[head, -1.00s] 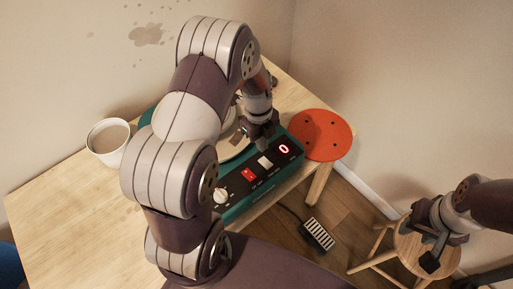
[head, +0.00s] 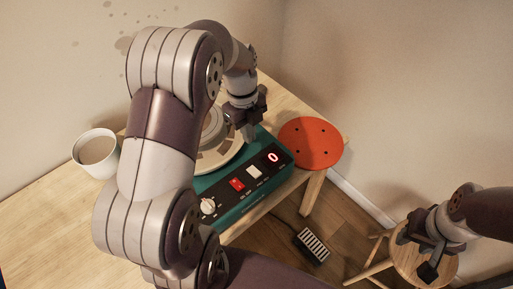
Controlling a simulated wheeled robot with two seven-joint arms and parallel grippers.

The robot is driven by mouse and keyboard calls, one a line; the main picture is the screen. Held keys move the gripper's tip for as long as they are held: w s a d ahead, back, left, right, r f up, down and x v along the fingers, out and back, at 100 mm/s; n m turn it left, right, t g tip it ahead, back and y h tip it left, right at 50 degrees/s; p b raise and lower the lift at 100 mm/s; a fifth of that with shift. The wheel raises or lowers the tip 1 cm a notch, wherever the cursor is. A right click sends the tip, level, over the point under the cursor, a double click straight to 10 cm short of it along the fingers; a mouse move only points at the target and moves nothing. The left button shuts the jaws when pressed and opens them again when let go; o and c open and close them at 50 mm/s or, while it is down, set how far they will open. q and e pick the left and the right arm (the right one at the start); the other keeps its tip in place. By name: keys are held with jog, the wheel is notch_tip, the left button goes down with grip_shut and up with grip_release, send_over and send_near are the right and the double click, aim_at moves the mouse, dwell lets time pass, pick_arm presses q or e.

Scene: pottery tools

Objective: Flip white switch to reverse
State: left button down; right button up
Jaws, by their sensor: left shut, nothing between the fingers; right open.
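The white switch (head: 255,171) is on the dark front panel of the green pottery wheel (head: 240,202), between a red switch (head: 237,184) and a display showing a red 0 (head: 273,157). A white knob (head: 208,206) sits at the panel's left end. My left gripper (head: 249,134) is shut and empty, just above and behind the white switch, apart from it. Which way the white switch is tilted is too small to tell. My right gripper (head: 428,258) is open and empty at the lower right, over a wooden stool, far from the panel.
A white cup (head: 97,153) of brownish liquid stands left on the wooden table (head: 55,222). A red round disc (head: 311,143) lies at the table's right corner. A striped pedal (head: 313,245) is on the floor. The stool (head: 407,262) stands at the lower right. My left arm covers part of the wheel.

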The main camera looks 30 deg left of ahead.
aim_at(257, 174)
pick_arm(q)
jog(key=d+f, duration=0.1)
jog(key=f, duration=0.7)
jog(key=d+f, duration=0.1)
jog(key=f, duration=0.4)
jog(key=shift+s+d+p, duration=0.25)
jog(key=shift+d+p, duration=0.1)
jog(key=shift+f, duration=0.45)
pick_arm(e)
jog(key=shift+w+d+f, duration=0.15)
jog(key=shift+w+d, duration=0.2)
jog(key=shift+d, duration=0.4)
pick_arm(q)
jog(key=shift+s+d+f, duration=0.15)
jog(key=shift+s+f, duration=0.05)
pick_arm(e)
jog(key=shift+s+f, duration=0.1)
jog(key=shift+f, duration=0.05)
jog(key=shift+d, duration=0.1)
